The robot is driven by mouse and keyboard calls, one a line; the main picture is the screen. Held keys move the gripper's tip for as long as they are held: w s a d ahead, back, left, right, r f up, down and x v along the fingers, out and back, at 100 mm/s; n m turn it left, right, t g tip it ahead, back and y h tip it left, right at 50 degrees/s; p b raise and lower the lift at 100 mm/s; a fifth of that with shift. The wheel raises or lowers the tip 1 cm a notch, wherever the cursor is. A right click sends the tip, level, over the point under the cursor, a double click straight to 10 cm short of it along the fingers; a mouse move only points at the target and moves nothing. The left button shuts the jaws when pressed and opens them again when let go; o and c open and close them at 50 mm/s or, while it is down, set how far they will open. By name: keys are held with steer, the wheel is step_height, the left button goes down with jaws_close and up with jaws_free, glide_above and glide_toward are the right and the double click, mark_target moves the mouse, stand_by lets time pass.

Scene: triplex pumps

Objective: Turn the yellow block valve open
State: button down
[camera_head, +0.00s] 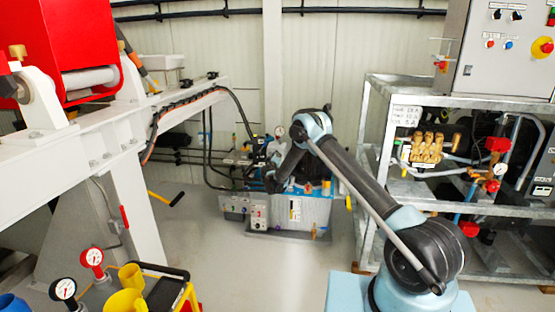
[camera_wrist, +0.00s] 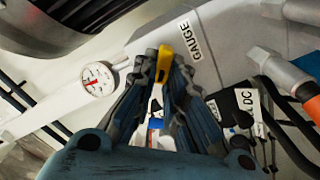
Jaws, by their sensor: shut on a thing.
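In the wrist view, my gripper (camera_wrist: 167,75) has its two dark blue-grey fingers closed in on the narrow yellow handle of the block valve (camera_wrist: 164,62). The handle stands between the fingertips, beside a white label reading GAUGE (camera_wrist: 192,41). The valve body under the handle is hidden by the fingers. In the head view, my arm reaches over the blue and grey pump unit (camera_head: 309,212) at the back, and the gripper and valve are too small and covered to make out.
A round white-faced gauge (camera_wrist: 97,79) sits left of the fingers. A metal fitting with an orange part (camera_wrist: 309,88) and black hoses lie to the right. In the head view, a metal frame (camera_head: 373,150) stands at right and a white beam (camera_head: 75,155) at left.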

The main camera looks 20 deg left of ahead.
steer(key=shift+s+a+f+n, duration=0.1)
steer(key=shift+f+n, duration=0.05)
steer(key=shift+n, duration=1.2)
steer(key=shift+w+a+f+n, duration=0.1)
steer(key=shift+a+f+n, duration=0.05)
steer(key=shift+n, duration=1.15)
steer(key=shift+s+a+f+n, duration=0.1)
steer(key=shift+f+n, duration=0.05)
steer(key=shift+n, duration=1.5)
steer(key=c, duration=1.6)
jaws_free()
steer(key=shift+f, duration=0.1)
steer(key=shift+c, duration=0.2)
steer(key=shift+d, duration=0.1)
steer(key=s, duration=1.2)
steer(key=shift+d, duration=0.45)
steer(key=shift+w, duration=0.1)
